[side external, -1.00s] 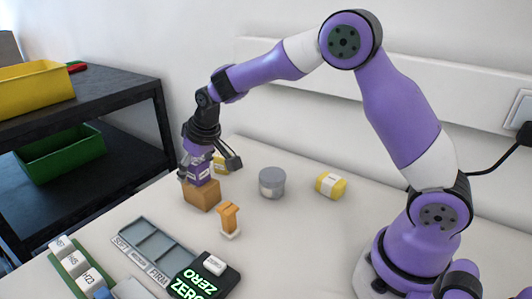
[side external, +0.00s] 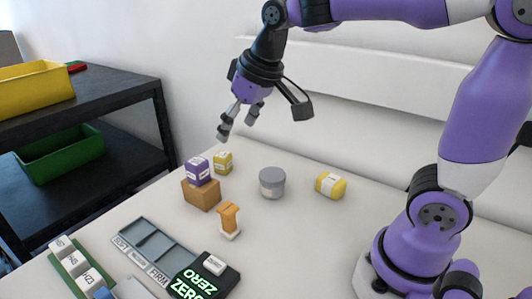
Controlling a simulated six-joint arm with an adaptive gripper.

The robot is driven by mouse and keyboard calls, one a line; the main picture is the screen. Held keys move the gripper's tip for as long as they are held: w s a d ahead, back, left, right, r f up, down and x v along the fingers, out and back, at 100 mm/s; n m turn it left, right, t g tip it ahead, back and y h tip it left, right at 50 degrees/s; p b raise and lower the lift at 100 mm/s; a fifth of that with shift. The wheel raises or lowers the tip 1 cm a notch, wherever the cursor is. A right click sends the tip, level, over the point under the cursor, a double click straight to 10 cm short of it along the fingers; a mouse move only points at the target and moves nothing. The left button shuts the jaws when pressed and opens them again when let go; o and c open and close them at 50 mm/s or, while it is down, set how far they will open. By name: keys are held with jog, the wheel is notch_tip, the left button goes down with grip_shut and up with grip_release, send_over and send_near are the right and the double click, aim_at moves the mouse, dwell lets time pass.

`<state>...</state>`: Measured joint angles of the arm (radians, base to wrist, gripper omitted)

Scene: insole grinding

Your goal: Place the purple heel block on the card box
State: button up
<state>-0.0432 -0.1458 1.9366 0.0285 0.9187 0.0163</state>
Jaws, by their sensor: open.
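The purple heel block (side external: 198,171) has a white label and sits upright on top of the brown card box (side external: 201,196), near the far left part of the table. My gripper (side external: 237,124) is open and empty. It is well above the table, up and to the right of the purple block, and apart from it.
A yellow block (side external: 223,162) stands close behind the card box. A grey round tin (side external: 272,182), a yellow labelled block (side external: 330,185) and an orange stamp-like piece (side external: 229,219) stand to the right. A sorting tray (side external: 150,247) and a scale reading ZERO (side external: 205,278) are in front.

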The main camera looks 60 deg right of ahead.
jog(key=s+f, duration=0.3)
jog(key=s, duration=0.9)
jog(key=shift+d+t, duration=0.3)
jog(key=shift+d, duration=0.15)
